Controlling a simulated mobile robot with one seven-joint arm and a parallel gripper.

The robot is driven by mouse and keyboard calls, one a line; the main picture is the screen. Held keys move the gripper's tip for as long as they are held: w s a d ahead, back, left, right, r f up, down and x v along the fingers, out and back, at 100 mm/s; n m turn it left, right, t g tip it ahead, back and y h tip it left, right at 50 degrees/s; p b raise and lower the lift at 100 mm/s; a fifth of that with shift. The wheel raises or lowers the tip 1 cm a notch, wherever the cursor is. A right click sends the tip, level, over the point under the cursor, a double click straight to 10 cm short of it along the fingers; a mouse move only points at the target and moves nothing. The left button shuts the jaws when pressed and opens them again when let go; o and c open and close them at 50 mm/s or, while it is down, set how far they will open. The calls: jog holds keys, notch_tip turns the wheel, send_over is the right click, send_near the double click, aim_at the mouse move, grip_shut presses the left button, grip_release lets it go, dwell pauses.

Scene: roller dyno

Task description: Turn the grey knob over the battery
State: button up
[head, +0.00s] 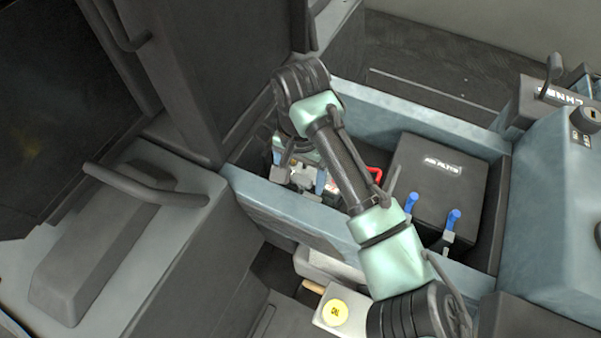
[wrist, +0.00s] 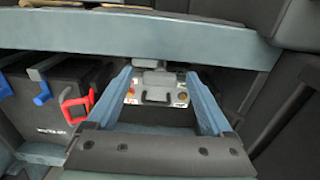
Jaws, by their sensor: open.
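The battery (head: 440,182) is a black box with white lettering in the blue-grey bay at the right of the head view; in the wrist view (wrist: 52,112) it stands at the left. My gripper (head: 299,176) is open and points down into the bay to the left of the battery. In the wrist view its two blue-grey fingers (wrist: 163,98) stand wide apart with nothing held. Beyond them is a small pale panel (wrist: 160,92) with a dark handle and a grey block at its top. I cannot tell whether that block is the grey knob. My arm hides part of the bay.
Two blue-handled levers (head: 432,211) stand at the battery's near edge. A red handle (wrist: 77,107) is beside the battery. The bay's near wall (head: 290,217) runs below my gripper. A console (head: 560,170) stands at the right, a yellow button (head: 335,312) in front.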

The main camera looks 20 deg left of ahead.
grip_shut()
jog(key=shift+r, duration=0.1)
dwell(0.3)
